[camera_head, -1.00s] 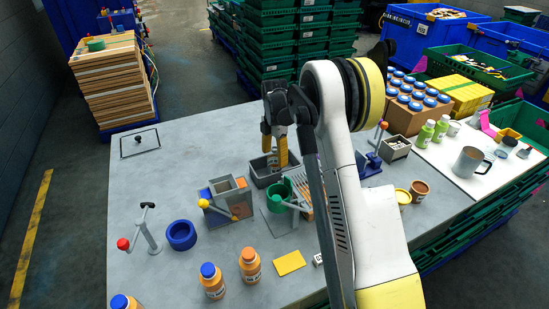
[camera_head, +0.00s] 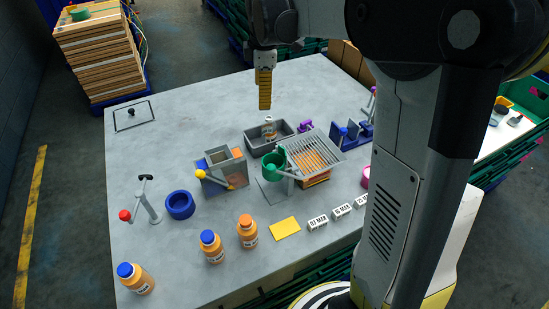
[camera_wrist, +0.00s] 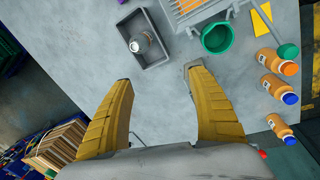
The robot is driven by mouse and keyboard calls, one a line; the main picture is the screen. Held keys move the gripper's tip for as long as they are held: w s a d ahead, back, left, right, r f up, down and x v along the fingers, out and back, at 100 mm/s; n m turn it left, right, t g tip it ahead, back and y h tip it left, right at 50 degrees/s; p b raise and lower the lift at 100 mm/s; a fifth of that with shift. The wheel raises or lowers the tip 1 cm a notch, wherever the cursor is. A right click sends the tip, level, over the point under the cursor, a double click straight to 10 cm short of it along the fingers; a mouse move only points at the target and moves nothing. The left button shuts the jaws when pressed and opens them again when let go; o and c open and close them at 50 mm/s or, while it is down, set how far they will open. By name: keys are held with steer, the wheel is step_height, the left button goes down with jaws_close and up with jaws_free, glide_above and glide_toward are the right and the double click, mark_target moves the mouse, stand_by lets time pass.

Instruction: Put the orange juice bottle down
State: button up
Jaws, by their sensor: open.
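A pale grey, seemingly clear bottle (camera_head: 268,128) with some orange showing stands in the grey tray (camera_head: 246,138) in the head view. In the wrist view the same bottle (camera_wrist: 141,42) sits in the tray (camera_wrist: 160,62), seen from above. My gripper (camera_head: 264,104) hangs above and apart from the bottle, pointing down. In the wrist view my gripper (camera_wrist: 160,88) has its two yellow fingers spread wide with only bare table between them. Filled orange bottles stand at the front: two with blue caps (camera_head: 212,247) (camera_head: 135,279) and one with an orange cap (camera_head: 248,232).
A slatted grey rack (camera_head: 318,152) and a green cup on a stand (camera_head: 274,165) are just right of the tray. A grey box with a yellow-knobbed lever (camera_head: 224,172), a blue ring (camera_head: 180,205) and a red-knobbed stand (camera_head: 147,205) are to the left.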

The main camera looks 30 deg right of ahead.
steer(key=s+a+r+m+t, duration=0.1)
steer(key=s+a+r+m, duration=0.2)
steer(key=s, duration=0.4)
steer(key=s+a+r+m+t, duration=0.1)
steer(key=s+a+m+t, duration=0.2)
steer(key=s, duration=0.4)
steer(key=s+a+f+m, duration=0.1)
steer(key=s+f+m, duration=0.1)
steer(key=s+m, duration=0.2)
steer(key=s+a+f+m+t, duration=0.1)
steer(key=s+f+m, duration=0.1)
steer(key=s+m, duration=0.2)
steer(key=s, duration=0.3)
steer(key=shift+s+a+f, duration=0.15)
steer(key=shift+a+f, duration=0.15)
steer(key=shift+f, duration=0.1)
step_height(320, 180, down, 8)
steer(key=b, duration=0.8)
steer(key=shift+f, duration=0.25)
